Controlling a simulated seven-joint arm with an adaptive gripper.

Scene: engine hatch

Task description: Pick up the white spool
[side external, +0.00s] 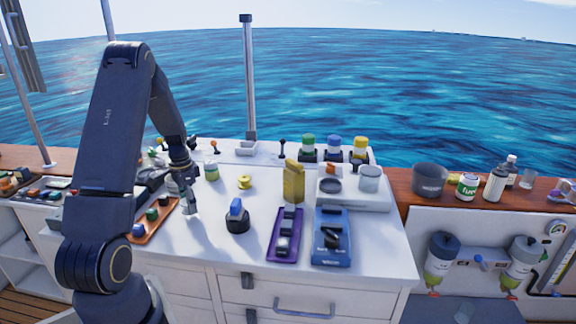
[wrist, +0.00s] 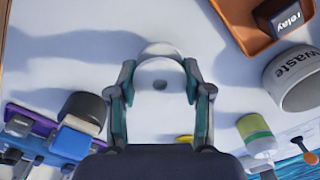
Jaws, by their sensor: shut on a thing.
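The white spool (wrist: 160,78) is between the two fingers of my gripper (wrist: 160,70) in the wrist view. Its round end with a dark centre hole faces the camera. The fingers are closed on its sides. In the side view my gripper (side external: 188,187) points down at the left part of the white counter, with the spool (side external: 192,208) small at its fingertips. I cannot tell whether the spool touches the counter.
A yellow spool (side external: 244,183), a jar (side external: 211,172) and a blue-topped black knob (side external: 237,217) stand to the right. Purple (side external: 285,243) and blue (side external: 331,251) holders lie further right.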

